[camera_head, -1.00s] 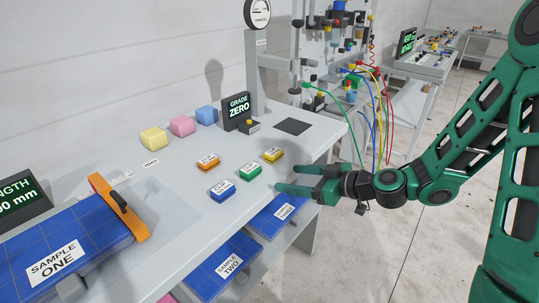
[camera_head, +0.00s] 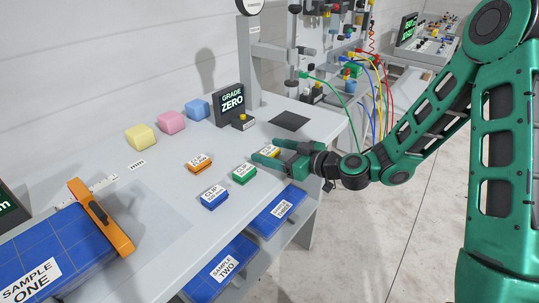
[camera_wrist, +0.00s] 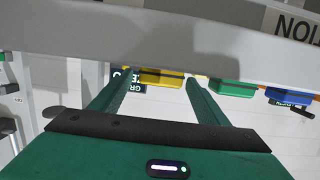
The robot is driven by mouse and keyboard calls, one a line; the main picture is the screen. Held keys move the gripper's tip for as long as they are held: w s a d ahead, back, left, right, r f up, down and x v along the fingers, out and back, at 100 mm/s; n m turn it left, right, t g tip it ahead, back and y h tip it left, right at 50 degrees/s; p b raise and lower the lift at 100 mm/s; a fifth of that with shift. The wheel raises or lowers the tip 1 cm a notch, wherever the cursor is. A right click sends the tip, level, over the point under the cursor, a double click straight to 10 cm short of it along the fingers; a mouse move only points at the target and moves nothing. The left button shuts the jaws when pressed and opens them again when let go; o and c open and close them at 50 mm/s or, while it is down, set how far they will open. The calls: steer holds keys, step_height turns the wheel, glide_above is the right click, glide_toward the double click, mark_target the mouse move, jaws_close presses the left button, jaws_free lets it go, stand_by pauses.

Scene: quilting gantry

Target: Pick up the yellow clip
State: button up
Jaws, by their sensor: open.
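The yellow clip (camera_head: 269,151) lies on the grey bench at the right end of a group of coloured clips. My gripper (camera_head: 263,150) is open, its two green fingers reaching left over the bench, and they partly hide the clip. In the wrist view the yellow clip (camera_wrist: 160,78) shows between the fingertips of my gripper (camera_wrist: 156,80), seemingly ahead of them. I cannot tell whether either finger touches it.
The green clip (camera_head: 243,173) sits close to the lower finger. The blue clip (camera_head: 214,198) and orange clip (camera_head: 199,161) lie further left. The grade display (camera_head: 230,103) stands behind. Blue sample panels (camera_head: 277,213) lie below the bench edge (camera_head: 240,222).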

mark_target(264, 149)
steer(key=x, duration=0.5)
steer(key=c, duration=1.1)
steer(key=shift+r, duration=0.1)
